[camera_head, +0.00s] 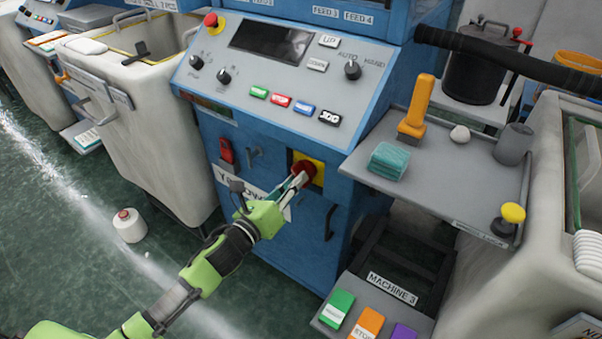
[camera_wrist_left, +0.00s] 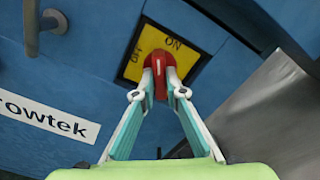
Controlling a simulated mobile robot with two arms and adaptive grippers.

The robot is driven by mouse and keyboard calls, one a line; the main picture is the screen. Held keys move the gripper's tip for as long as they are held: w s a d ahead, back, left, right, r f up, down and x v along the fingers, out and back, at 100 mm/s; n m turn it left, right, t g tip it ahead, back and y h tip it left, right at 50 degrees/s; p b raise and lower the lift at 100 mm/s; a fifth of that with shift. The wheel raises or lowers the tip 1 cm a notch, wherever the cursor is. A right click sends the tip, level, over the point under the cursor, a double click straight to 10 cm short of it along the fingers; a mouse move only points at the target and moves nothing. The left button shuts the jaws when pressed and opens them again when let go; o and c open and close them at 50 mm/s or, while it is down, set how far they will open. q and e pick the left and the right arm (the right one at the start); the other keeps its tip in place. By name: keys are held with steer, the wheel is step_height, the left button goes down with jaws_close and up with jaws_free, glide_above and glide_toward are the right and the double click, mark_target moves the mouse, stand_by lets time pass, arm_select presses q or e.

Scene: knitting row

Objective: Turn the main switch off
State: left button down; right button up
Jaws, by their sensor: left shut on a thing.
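The main switch is a red rotary knob (camera_head: 304,172) on a yellow plate (camera_head: 318,170) on the front of the blue machine. It also shows in the left wrist view as a red knob (camera_wrist_left: 158,68) on the yellow plate (camera_wrist_left: 150,41), marked ON at the upper right and OFF at the left. My left gripper (camera_head: 297,180) reaches it from the lower left. In the left wrist view its two fingers (camera_wrist_left: 159,92) are shut on the knob's sides. The knob's white mark looks nearly upright in that view. My right gripper is not in view.
A door handle (camera_wrist_left: 40,30) sticks out left of the switch. A grey shelf (camera_head: 440,185) with a yellow-orange tool (camera_head: 416,105) and a teal cloth (camera_head: 388,161) juts out to the right. A yarn cone (camera_head: 129,226) stands on the floor at left.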

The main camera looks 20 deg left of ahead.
arm_select(q)
steer(key=shift+n+p, duration=0.4)
steer(key=shift+n, duration=0.7)
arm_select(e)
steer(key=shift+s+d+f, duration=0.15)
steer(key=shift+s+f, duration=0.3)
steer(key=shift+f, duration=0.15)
